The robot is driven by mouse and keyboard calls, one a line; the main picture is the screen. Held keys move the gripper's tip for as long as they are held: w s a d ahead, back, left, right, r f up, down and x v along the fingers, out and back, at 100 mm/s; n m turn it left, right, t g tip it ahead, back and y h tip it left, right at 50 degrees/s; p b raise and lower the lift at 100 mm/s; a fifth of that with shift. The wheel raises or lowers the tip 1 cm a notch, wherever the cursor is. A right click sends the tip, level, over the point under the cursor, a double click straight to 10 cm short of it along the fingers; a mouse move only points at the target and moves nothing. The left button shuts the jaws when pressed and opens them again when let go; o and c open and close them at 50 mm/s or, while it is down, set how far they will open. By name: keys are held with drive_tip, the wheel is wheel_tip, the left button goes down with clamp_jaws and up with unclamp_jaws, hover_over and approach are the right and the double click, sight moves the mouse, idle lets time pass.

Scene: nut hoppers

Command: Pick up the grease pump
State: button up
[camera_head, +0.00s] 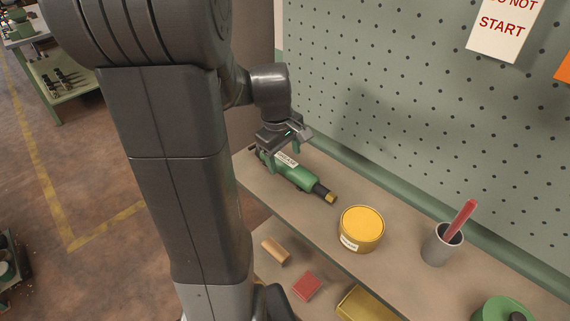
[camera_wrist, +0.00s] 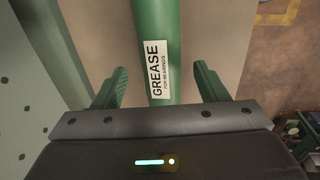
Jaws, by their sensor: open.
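The grease pump is a green cylinder (camera_head: 298,176) with a white GREASE label and a dark, yellow-tipped end. It lies on its side on the upper shelf, near the back left. My gripper (camera_head: 283,146) is over its left part, pointing down. In the wrist view the green body of the pump (camera_wrist: 160,30) runs between the two green fingers of my gripper (camera_wrist: 159,85), with a gap on each side. The gripper is open and holds nothing. The pump's far left end is mostly hidden by the gripper in the head view.
On the same shelf (camera_head: 400,262) stand a yellow tin (camera_head: 361,228), a grey cup (camera_head: 441,246) with a red stick, and a green can (camera_head: 502,310). A perforated panel (camera_head: 400,110) rises behind. A lower shelf holds a red block (camera_head: 307,286) and a tan cylinder (camera_head: 275,251).

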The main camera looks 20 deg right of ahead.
sight(285, 160)
drive_tip(key=shift+f, duration=1.15)
drive_tip(key=shift+d, duration=0.1)
clamp_jaws()
wheel_tip(285, 160, up, 10)
drive_tip(key=shift+r, duration=0.1)
drive_tip(key=c, duration=0.7)
unclamp_jaws()
clamp_jaws()
